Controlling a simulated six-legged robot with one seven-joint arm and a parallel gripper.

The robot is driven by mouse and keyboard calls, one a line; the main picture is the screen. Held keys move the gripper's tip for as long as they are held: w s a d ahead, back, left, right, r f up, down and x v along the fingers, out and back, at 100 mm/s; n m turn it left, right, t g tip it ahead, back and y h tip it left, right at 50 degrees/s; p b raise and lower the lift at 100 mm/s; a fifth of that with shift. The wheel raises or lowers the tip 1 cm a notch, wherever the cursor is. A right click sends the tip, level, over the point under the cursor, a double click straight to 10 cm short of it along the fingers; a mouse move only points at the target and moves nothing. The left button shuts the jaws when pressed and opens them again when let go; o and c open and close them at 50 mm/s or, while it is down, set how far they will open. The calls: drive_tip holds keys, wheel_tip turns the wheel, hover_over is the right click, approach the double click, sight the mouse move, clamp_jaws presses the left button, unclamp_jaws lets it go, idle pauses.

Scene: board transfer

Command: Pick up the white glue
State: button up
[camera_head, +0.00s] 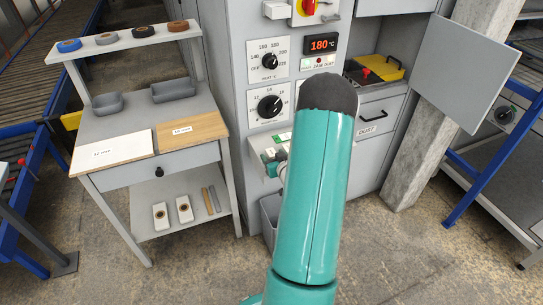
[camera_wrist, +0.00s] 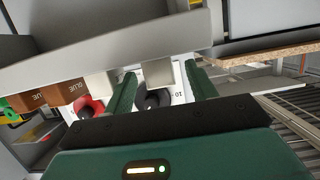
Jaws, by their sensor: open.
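In the wrist view, my gripper (camera_wrist: 160,70) is open, with its two green fingers on either side of a white block (camera_wrist: 158,74), which looks like the white glue. Its label does not show, and I cannot tell whether the fingers touch it. A second pale block (camera_wrist: 100,84) sits just left of the left finger. Two brown blocks marked GLUE (camera_wrist: 66,92) stand further left in the same row. In the head view my teal arm reaches toward the grey machine and hides most of the gripper and the glue row.
A grey ledge (camera_wrist: 110,45) runs close beside the blocks in the wrist view. A red knob and a black knob (camera_wrist: 152,100) show near my fingers. In the head view, the machine (camera_head: 225,60) stands behind my arm, and a grey table (camera_head: 120,120) with boards stands left.

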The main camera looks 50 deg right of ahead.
sight(270, 156)
drive_tip(key=x, duration=0.4)
drive_tip(key=c, duration=1.1)
drive_tip(key=shift+o, duration=0.2)
drive_tip(key=shift+r, duration=0.15)
